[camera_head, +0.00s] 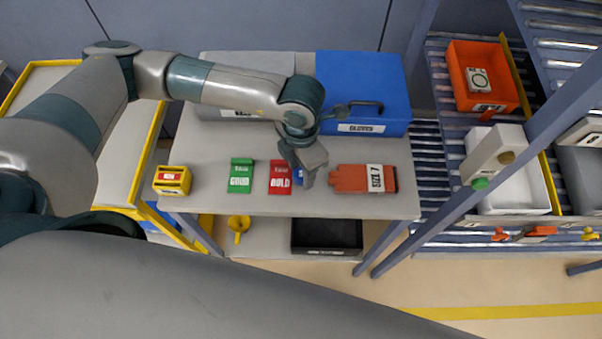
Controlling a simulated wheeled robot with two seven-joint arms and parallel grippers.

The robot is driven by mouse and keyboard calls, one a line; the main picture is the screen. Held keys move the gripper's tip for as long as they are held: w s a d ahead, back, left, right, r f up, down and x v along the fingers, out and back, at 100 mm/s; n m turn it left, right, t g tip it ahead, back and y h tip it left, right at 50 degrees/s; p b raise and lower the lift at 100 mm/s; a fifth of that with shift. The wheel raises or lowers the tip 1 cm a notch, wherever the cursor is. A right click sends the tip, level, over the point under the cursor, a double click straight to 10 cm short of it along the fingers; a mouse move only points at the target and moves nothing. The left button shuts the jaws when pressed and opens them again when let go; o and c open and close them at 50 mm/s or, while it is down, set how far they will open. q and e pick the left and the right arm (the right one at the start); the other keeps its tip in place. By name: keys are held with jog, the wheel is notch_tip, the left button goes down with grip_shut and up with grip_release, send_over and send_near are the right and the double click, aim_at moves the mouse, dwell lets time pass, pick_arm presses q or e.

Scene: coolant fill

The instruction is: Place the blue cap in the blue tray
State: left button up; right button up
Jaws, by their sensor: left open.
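I cannot make out a blue cap or a blue tray for certain. A small blue piece (298,174) shows on the grey table, mostly hidden behind my left gripper (306,176). The gripper points down over the table between a red labelled packet (281,178) and an orange glove (350,179) marked size 7. It is open, and I see nothing held in it. Whether it touches the blue piece cannot be told. A large blue box (345,65) labelled gloves stands at the back of the table. My right gripper is not in view.
A green packet (241,176) and a yellow box (172,181) lie on the table's left. Below are a yellow funnel (238,226) and a black tray (298,250). The right rack holds an orange bin (458,69) and a white jug (486,152) with a green cap.

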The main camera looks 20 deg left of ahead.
pick_arm(q)
jog(key=c, duration=0.9)
jog(key=shift+r, duration=0.2)
jog(key=shift+r+b, duration=0.65)
jog(key=shift+b, duration=0.05)
jog(key=shift+w+d+r+b, duration=0.1)
jog(key=shift+d+r+b, duration=0.05)
jog(key=shift+r+b, duration=0.4)
jog(key=shift+w+d+r+b, duration=0.1)
jog(key=shift+r+b, duration=0.2)
jog(key=shift+r, duration=0.3)
jog(key=w+d+r+b, duration=0.5)
jog(key=w+d+r, duration=0.2)
jog(key=d, duration=0.1)
jog(key=shift+d, duration=0.35)
